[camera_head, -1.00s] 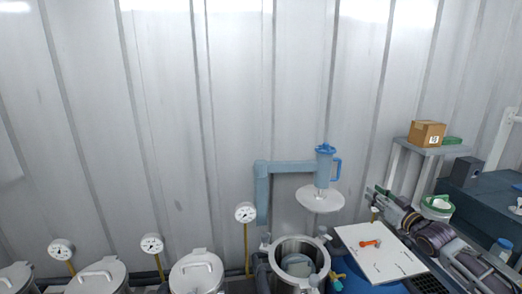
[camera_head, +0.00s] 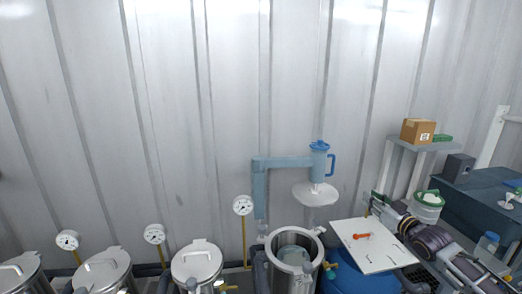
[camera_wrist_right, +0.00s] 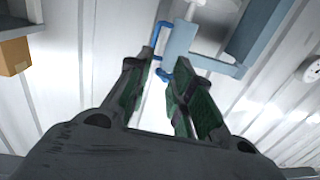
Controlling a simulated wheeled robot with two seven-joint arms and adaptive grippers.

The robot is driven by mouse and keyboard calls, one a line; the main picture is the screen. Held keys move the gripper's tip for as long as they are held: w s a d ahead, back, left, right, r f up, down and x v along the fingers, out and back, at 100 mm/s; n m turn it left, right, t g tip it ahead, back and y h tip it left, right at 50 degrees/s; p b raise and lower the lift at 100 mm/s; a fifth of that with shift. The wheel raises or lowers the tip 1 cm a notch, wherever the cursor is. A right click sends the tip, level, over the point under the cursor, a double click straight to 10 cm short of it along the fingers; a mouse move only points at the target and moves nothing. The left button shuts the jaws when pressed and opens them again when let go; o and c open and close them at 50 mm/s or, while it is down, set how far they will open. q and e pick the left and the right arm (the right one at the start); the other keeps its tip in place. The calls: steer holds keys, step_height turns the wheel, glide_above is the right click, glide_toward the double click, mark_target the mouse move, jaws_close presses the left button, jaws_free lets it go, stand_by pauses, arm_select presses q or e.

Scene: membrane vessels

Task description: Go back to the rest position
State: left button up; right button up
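My right gripper (camera_head: 374,205) shows in the head view at the end of my arm from the lower right, just beyond the back right edge of the white board (camera_head: 378,262). In the right wrist view the two dark green-padded fingers of the right gripper (camera_wrist_right: 152,72) stand apart with nothing between them. They point toward the wall and a blue lifting arm with a handle (camera_wrist_right: 183,40), which lies beyond them. My left gripper is in no current view.
An open steel vessel (camera_head: 295,255) stands below a round lid (camera_head: 315,194) hanging from the blue lifting arm (camera_head: 259,190). Closed vessels (camera_head: 196,262) and gauges (camera_head: 155,234) line the left. An orange-handled tool (camera_head: 362,236) lies on the board. A cardboard box (camera_head: 417,131) sits on a shelf.

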steer(key=s+a+f+g+h, duration=0.1)
steer(key=s+a+f+g, duration=0.2)
steer(key=s+a+f, duration=0.65)
steer(key=s+a+f+g, duration=0.4)
steer(key=s+a+f, duration=0.2)
steer(key=f, duration=0.6)
steer(key=s+a+f+g+h, duration=0.1)
steer(key=s+f+g+h, duration=0.15)
steer(key=s, duration=0.95)
steer(key=s+a+f+g+h, duration=0.15)
steer(key=s+g, duration=0.25)
steer(key=s, duration=0.7)
step_height(320, 180, down, 34)
steer(key=s+d+g+y, duration=0.1)
steer(key=s, duration=0.2)
steer(key=s+d+f, duration=0.2)
steer(key=s+f, duration=0.8)
steer(key=s, duration=0.1)
steer(key=s+d+f+g, duration=0.1)
steer(key=s+d+f, duration=0.1)
steer(key=s+f, duration=0.7)
steer(key=shift+s+f, duration=0.4)
steer(key=shift+s, duration=0.55)
